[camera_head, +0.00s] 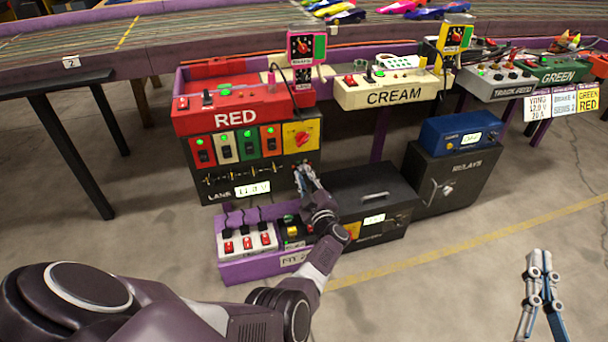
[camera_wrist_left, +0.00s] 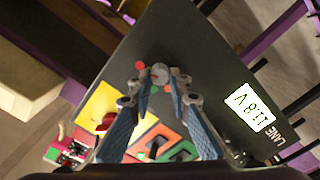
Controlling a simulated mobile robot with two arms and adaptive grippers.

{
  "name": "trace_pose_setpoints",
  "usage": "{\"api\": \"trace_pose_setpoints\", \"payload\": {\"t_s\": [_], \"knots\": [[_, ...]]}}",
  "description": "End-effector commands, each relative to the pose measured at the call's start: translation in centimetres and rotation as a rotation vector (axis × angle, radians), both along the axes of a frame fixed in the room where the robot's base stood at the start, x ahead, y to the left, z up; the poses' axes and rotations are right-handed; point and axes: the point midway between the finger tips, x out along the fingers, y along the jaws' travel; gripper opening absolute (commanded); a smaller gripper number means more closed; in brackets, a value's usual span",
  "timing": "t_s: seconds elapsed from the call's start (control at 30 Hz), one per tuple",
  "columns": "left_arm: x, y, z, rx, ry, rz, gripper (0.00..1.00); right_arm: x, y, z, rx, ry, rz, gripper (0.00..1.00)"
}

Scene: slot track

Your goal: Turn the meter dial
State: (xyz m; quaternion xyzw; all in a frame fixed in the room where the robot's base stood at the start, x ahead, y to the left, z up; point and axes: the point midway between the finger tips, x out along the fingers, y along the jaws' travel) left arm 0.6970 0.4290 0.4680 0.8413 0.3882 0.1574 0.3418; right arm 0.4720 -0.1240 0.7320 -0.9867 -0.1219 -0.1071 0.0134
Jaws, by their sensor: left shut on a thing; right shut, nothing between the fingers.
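The lane meter is a black panel (camera_head: 222,184) below the RED station, with a lit display (camera_head: 252,188) that reads 11.8 V in the left wrist view (camera_wrist_left: 247,107). The grey round meter dial (camera_wrist_left: 158,72) is on the panel, with small red and green dots around it. My left gripper (camera_head: 304,172) is at the right end of the panel and hides the dial in the head view. Its fingertips are closed on the dial's two sides in the left wrist view. My right gripper (camera_head: 540,258) is shut and empty, above the floor at right.
A yellow panel with a red rotary knob (camera_head: 302,138) and several coloured switch plates (camera_head: 225,149) sit just above the meter. A purple tray (camera_head: 232,273) with switches and a black box (camera_head: 372,196) stand close below and right. Open floor lies at front right.

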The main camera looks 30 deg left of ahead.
Motion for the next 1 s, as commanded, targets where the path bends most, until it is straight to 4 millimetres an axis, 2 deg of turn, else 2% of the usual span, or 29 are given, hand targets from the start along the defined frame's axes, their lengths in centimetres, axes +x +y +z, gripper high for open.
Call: {"api": "trace_pose_setpoints", "payload": {"t_s": [0.3,0.33,0.5,0.8,1.0], "knots": [[0.1,0.0,0.1,0.004,0.001,-0.002,0.0,0.0,0.0,0.0,0.0,0.002,-0.001,0.0],[0.1,0.0,0.1,0.004,0.001,-0.002,0.19,0.0,0.0,0.0,0.0,0.002,-0.001,0.0],[0.1,0.0,0.1,0.002,0.001,-0.001,0.34,0.0,0.0,0.0,0.0,0.001,-0.001,0.0],[0.0,-0.1,0.0,0.001,0.0,-0.001,0.34,0.0,0.0,0.0,0.0,-0.001,0.001,0.0],[-1.0,-1.3,-0.1,-0.001,0.0,-0.002,0.34,0.0,0.0,0.0,0.0,0.0,0.001,0.0]]}}
